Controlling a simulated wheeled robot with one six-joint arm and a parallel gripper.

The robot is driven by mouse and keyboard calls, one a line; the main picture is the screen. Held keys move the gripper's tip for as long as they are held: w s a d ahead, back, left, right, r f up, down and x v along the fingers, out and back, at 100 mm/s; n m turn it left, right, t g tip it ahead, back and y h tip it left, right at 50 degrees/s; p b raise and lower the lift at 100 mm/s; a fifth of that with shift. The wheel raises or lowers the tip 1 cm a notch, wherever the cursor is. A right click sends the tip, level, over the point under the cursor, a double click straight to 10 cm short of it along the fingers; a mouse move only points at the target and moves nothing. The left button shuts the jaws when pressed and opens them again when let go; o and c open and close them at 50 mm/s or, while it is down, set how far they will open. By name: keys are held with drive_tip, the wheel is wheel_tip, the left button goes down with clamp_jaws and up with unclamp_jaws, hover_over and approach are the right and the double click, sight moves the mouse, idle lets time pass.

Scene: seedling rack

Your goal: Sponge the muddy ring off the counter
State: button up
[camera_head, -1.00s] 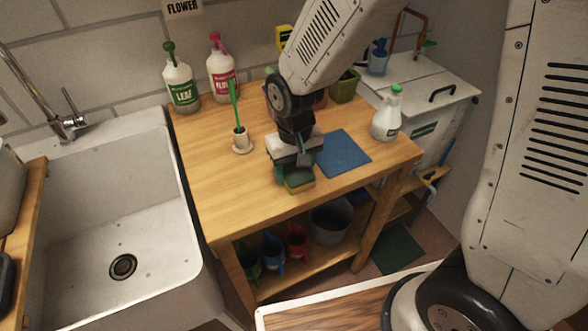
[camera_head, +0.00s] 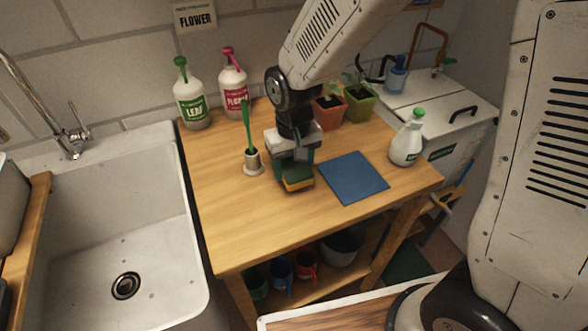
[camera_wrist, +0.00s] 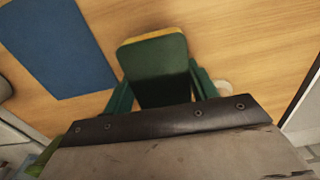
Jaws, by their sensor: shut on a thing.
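My gripper (camera_head: 294,166) is shut on a sponge (camera_head: 298,185) with a dark green face and a yellow layer, above the middle of the wooden counter (camera_head: 245,215). In the wrist view the sponge (camera_wrist: 153,62) sits between the green fingers of my gripper (camera_wrist: 162,88). I cannot tell whether the sponge touches the counter. No muddy ring shows on the visible wood. The area under the sponge and gripper is hidden.
A blue mat (camera_head: 352,178) lies right of the sponge. A small holder (camera_head: 253,162) with a green-handled tool stands left. Bottles (camera_head: 191,105) and potted plants (camera_head: 329,110) are behind, a spray bottle (camera_head: 407,142) at right. The counter's front left is clear.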

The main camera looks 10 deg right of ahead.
sight(293, 165)
drive_tip(key=shift+r, duration=3.15)
